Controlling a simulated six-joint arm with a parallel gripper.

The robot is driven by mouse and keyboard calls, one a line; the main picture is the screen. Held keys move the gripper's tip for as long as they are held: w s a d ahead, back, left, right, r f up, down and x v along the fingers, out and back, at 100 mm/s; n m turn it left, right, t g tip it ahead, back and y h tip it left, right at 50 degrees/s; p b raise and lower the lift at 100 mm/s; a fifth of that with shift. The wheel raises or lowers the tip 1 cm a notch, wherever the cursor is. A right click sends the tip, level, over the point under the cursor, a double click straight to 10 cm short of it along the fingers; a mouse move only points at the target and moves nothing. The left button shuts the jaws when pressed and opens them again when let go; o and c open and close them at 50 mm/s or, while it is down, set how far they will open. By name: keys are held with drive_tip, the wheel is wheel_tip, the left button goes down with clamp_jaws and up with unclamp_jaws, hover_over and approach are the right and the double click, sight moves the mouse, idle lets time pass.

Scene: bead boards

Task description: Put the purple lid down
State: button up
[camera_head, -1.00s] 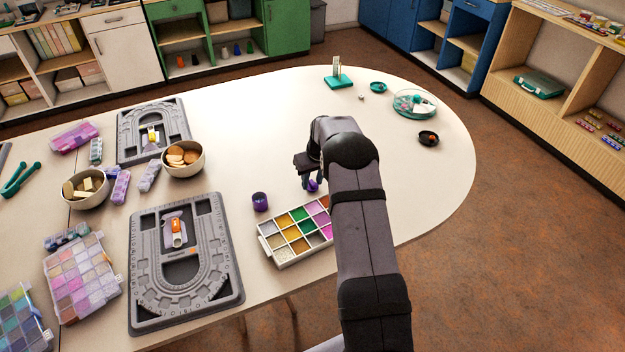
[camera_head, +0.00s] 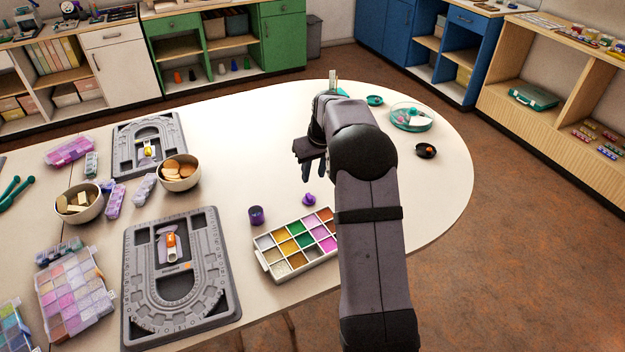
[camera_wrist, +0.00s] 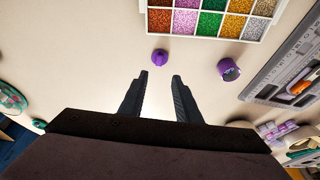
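The purple lid (camera_head: 309,200) lies on the white table (camera_head: 262,138), just behind the bead tray and to the right of the purple jar (camera_head: 256,215). The lid also shows in the wrist view (camera_wrist: 159,57), apart from the fingers. The jar (camera_wrist: 228,69) stands without a lid on it. My gripper (camera_head: 306,172) is above the table, behind and above the lid. In the wrist view my gripper (camera_wrist: 160,78) has its two fingers spread with nothing between them.
A white sectioned bead tray (camera_head: 268,262) is in front of the lid. A grey bead board (camera_head: 222,301) lies to the left, with bowls (camera_head: 179,184) behind it. Teal items and a small dark dish (camera_head: 426,151) lie at the right. Bare table surrounds the lid.

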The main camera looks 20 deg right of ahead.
drive_tip(key=shift+s+r, duration=0.1)
drive_tip(key=shift+r, duration=0.2)
drive_tip(key=s+a+g, duration=0.2)
drive_tip(key=s+a, duration=0.9)
drive_tip(key=s, duration=0.3)
drive_tip(key=s+a+f, duration=0.1)
drive_tip(key=s+a, duration=0.2)
drive_tip(key=s, duration=0.6)
drive_tip(key=s+a+f+g, duration=0.1)
drive_tip(key=s+a, duration=0.2)
drive_tip(key=s, duration=0.7)
drive_tip(key=shift+f, duration=0.25)
wheel_tip(320, 180, up, 6)
drive_tip(key=p, duration=0.5)
drive_tip(key=shift+f+p, duration=0.2)
drive_tip(key=shift+p, duration=0.1)
